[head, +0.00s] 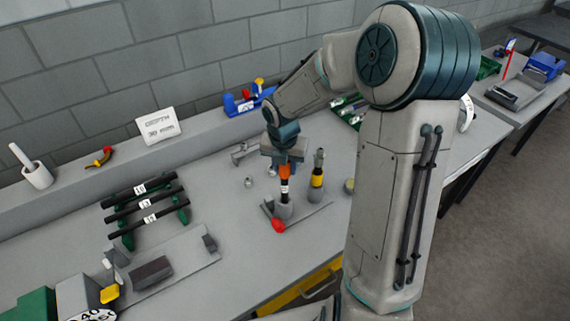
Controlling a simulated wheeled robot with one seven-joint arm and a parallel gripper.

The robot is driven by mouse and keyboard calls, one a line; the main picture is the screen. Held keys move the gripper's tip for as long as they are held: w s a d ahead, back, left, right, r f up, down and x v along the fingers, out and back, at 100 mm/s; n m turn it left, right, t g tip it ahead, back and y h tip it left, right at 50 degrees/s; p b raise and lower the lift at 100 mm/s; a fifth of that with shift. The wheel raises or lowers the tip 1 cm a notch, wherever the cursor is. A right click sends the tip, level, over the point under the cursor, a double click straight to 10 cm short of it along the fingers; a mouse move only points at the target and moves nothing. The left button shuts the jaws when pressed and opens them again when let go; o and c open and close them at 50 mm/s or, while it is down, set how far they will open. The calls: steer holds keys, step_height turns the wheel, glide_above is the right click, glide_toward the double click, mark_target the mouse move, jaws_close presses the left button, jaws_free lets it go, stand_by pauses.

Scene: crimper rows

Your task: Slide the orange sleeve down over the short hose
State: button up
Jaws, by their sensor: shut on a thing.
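The orange sleeve (285,170) is upright under my gripper (284,160), which is shut on it. Directly below the sleeve is a short black hose (284,192) with a white label, standing upright in a grey holder (284,211). The sleeve appears lined up with the hose and at its upper end. I cannot tell how far it is around the hose. The fingers and the sleeve's top are partly hidden by the gripper body.
Just right stands another dark hose with a yellow band (317,181) in a grey holder. A red-ended lever (278,225) lies in front. A rack of labelled black hoses (145,205) is left. A "DEPTH 30" sign (158,126) stands behind. The bench front is partly clear.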

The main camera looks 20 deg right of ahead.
mark_target(285, 180)
steer(key=shift+f+b, duration=1.9)
steer(key=shift+f, duration=1.2)
steer(key=o, duration=1)
steer(key=shift+o, duration=0.2)
steer(key=shift+r, duration=0.15)
steer(key=r, duration=0.4)
steer(key=s+r, duration=0.1)
steer(key=r, duration=0.8)
steer(key=shift+s+a+r+p, duration=0.3)
steer(key=shift+a+p, duration=0.1)
steer(key=s+r+m+t, duration=0.2)
steer(key=s+r+m, duration=0.2)
steer(key=s+m, duration=1.6)
steer(key=m, duration=1)
steer(key=shift+d+t+y, duration=0.3)
steer(key=shift+d, duration=0.05)
